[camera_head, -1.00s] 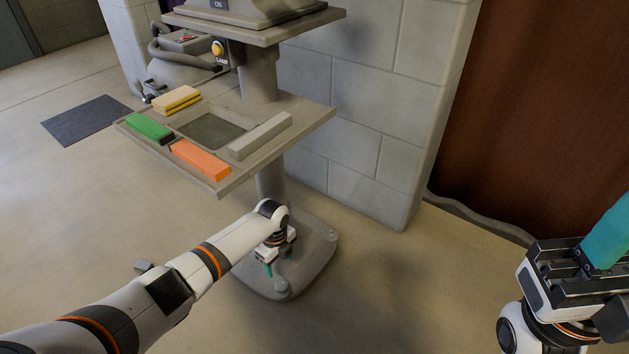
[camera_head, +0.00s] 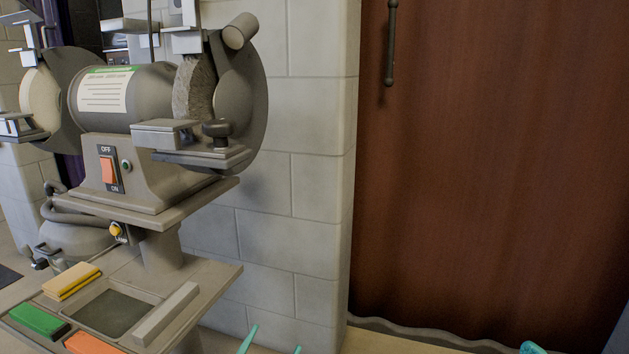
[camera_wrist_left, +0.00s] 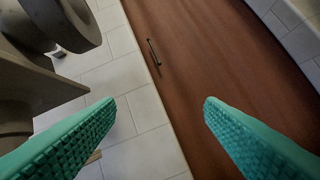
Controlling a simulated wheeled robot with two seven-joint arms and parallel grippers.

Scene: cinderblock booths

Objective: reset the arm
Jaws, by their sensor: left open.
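My left gripper (camera_head: 271,346) shows at the bottom edge of the head view as two teal fingertips set apart, in front of the cinderblock wall and right of the grinder stand's tray. In the left wrist view its two textured teal fingers (camera_wrist_left: 160,118) are spread wide with nothing between them. The left arm itself is below the head picture.
A bench grinder (camera_head: 120,95) stands at the left on a pedestal. Its tray (camera_head: 215,285) carries a yellow block (camera_head: 71,279), a green block (camera_head: 39,320), an orange block (camera_head: 93,343) and a grey bar (camera_head: 165,314). A cinderblock wall (camera_head: 300,200) and brown curtain (camera_head: 480,170) stand behind.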

